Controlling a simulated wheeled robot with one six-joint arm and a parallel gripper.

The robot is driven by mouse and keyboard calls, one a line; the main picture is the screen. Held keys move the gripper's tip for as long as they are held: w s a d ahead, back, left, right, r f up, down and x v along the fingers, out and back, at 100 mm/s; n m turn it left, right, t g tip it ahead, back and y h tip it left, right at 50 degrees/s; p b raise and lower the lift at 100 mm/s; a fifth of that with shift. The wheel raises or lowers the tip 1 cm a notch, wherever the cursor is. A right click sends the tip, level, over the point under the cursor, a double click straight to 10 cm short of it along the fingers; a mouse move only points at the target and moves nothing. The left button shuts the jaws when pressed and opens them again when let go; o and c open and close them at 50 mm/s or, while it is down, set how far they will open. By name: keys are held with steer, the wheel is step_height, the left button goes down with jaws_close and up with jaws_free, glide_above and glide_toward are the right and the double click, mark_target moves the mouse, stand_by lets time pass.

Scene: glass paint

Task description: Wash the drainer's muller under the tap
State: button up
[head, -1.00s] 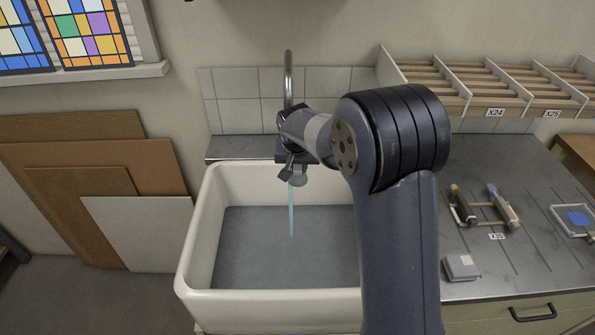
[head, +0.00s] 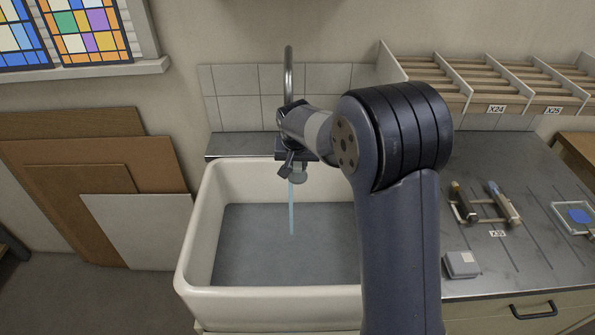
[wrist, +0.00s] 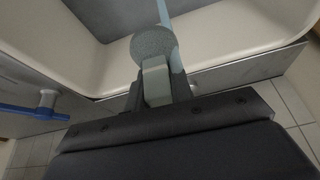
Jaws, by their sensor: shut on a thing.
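My gripper (head: 291,166) is over the back part of the white sink (head: 188,240), below the metal tap (head: 288,75). It is shut on the muller (head: 298,176), a grey-green piece with a round end. In the wrist view the muller (wrist: 152,45) shows between the fingers, its round speckled end pointing toward the sink. A pale blue stream of water (head: 291,212) runs down into the basin. In the wrist view the stream (wrist: 175,50) passes right beside the muller's round end; I cannot tell whether it touches.
A steel counter (head: 500,265) lies to the right. It bears a wooden drainer rack (head: 480,218) with two tools, a small grey box (head: 461,264) and a frame with a blue patch (head: 577,216). Boards (head: 140,230) lean on the wall at left. A blue tap handle (wrist: 35,112) shows in the wrist view.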

steer(key=shift+w, duration=0.1)
steer(key=shift+w+d, duration=0.35)
steer(key=shift+w, duration=0.05)
steer(key=s+d+b, duration=0.2)
steer(key=s+d, duration=0.3)
steer(key=d, duration=0.1)
steer(key=shift+d, duration=0.2)
stand_by(0.7)
steer(key=shift+r, duration=0.1)
stand_by(1.1)
steer(key=s+d+r+p, duration=0.2)
steer(key=s+d+r, duration=0.1)
steer(key=d+r, duration=0.1)
stand_by(0.4)
